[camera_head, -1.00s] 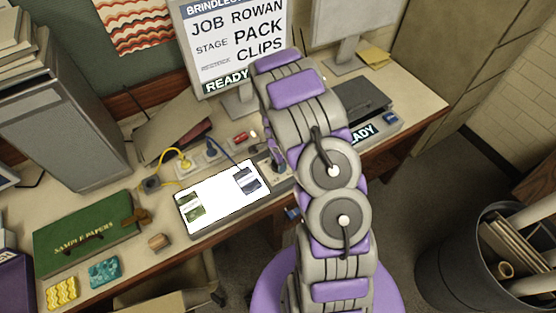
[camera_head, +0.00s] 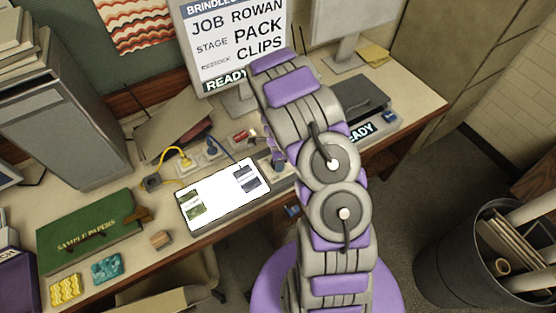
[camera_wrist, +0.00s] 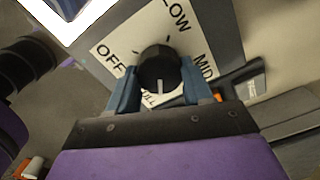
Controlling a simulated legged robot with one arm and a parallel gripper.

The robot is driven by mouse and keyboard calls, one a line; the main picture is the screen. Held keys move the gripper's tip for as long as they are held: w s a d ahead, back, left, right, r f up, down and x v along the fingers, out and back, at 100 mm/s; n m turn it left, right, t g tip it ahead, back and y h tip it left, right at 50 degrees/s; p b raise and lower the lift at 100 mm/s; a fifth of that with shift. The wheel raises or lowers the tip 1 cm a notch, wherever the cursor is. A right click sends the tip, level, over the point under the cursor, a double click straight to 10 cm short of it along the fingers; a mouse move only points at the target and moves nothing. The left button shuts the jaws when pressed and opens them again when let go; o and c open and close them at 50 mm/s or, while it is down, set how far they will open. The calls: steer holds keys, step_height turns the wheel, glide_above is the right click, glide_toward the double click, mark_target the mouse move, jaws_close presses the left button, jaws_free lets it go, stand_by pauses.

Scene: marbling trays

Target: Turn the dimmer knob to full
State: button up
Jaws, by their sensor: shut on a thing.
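The black dimmer knob (camera_wrist: 160,66) sits on a pale dial plate (camera_wrist: 108,36) marked OFF, LOW, MID and a partly hidden FULL. Its white pointer line points down in the wrist view, towards the FULL mark, just right of the visible letters. My gripper (camera_wrist: 159,72) is shut on the knob, with one blue finger on each side. In the head view my arm mostly hides the knob and gripper. The light panel (camera_head: 222,203) glows bright white, left of my arm.
Cables and plugs lie behind the panel. A monitor (camera_head: 232,45) stands behind. A bin (camera_head: 490,262) stands on the floor at right.

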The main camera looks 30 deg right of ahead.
steer(key=shift+w+d+r, duration=0.1)
steer(key=shift+w+r, duration=0.05)
steer(key=shift+w, duration=0.05)
steer(key=o, duration=1)
steer(key=shift+o, duration=0.2)
steer(key=shift+s, duration=0.1)
step_height(320, 180, up, 17)
steer(key=shift+s, duration=0.15)
